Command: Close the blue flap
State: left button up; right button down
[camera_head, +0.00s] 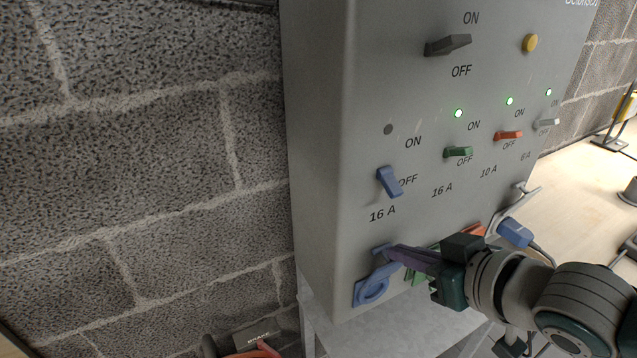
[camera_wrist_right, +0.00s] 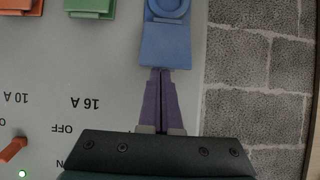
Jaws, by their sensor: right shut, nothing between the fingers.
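The blue flap (camera_head: 384,268) belongs to a blue socket (camera_head: 371,291) low on the left of the grey panel's front. It stands raised, leaving the round socket opening in sight below it. The right wrist view shows the flap (camera_wrist_right: 166,46) as a flat blue plate, with the round opening beyond it. My right gripper (camera_head: 392,251) is shut and empty, with its purple fingertips at the flap's upper edge. In the wrist view the fingertips (camera_wrist_right: 161,72) meet the flap's near edge; whether they press on it, I cannot tell. My left gripper is out of view.
A blue switch (camera_head: 389,182) sits above the socket, tilted down. Green (camera_head: 458,152) and orange (camera_head: 508,135) switches are farther right. A green socket (camera_wrist_right: 91,8) neighbours the blue one. A blue plug (camera_head: 514,233) is at the right. A block wall (camera_head: 150,180) stands left.

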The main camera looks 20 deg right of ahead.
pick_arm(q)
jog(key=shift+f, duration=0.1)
pick_arm(e)
jog(key=shift+w+f, duration=0.2)
jog(key=shift+w, duration=0.2)
